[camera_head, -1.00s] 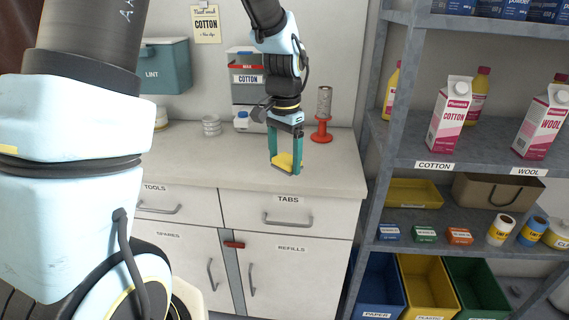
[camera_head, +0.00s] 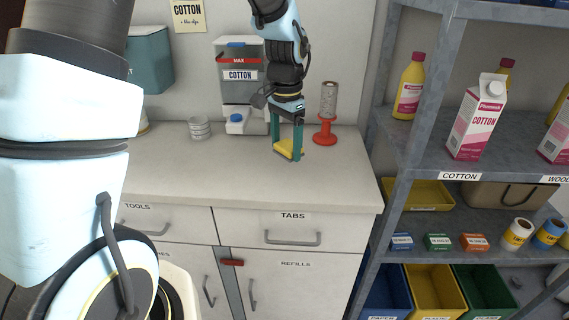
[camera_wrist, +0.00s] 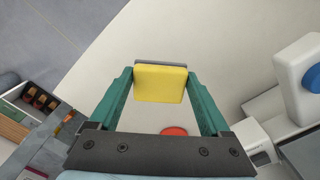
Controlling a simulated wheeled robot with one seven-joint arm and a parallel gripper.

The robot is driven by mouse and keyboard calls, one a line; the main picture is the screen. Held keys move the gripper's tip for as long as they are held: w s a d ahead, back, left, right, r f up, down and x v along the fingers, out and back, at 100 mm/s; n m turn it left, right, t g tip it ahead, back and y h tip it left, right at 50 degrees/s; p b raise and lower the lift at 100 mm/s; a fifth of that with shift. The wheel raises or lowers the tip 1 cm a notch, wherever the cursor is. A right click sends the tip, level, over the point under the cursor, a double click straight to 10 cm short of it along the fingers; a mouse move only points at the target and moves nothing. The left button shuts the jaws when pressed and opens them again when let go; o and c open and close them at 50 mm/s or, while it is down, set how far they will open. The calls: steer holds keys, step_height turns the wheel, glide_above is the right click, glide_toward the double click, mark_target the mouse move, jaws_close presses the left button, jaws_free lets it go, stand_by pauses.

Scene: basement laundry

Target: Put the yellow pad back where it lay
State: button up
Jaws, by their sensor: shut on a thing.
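The yellow pad (camera_head: 286,149) has a dark grey backing and is between the teal fingers of my gripper (camera_head: 287,152). In the wrist view the yellow pad (camera_wrist: 160,86) spans the gap between the two fingertips of my gripper (camera_wrist: 161,78), which is shut on it. The pad is over the back part of the pale worktop (camera_head: 190,178), in front of the COTTON dispenser (camera_head: 240,92) and left of the red stand (camera_head: 325,136). I cannot tell whether the pad touches the worktop.
The red stand carries a grey roll (camera_head: 329,100), close to my gripper's right. A stack of white cups (camera_head: 199,128) stands left of the dispenser. A metal shelf (camera_head: 430,145) with bottles and cartons rises at the right. The worktop's front and left are clear.

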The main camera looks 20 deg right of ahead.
mark_target(286, 176)
steer(key=shift+f+p, duration=0.7)
steer(key=shift+f, duration=2.5)
steer(key=shift+f, duration=0.1)
steer(key=shift+f, duration=0.1)
steer(key=o, duration=1.3)
steer(key=shift+c, duration=0.2)
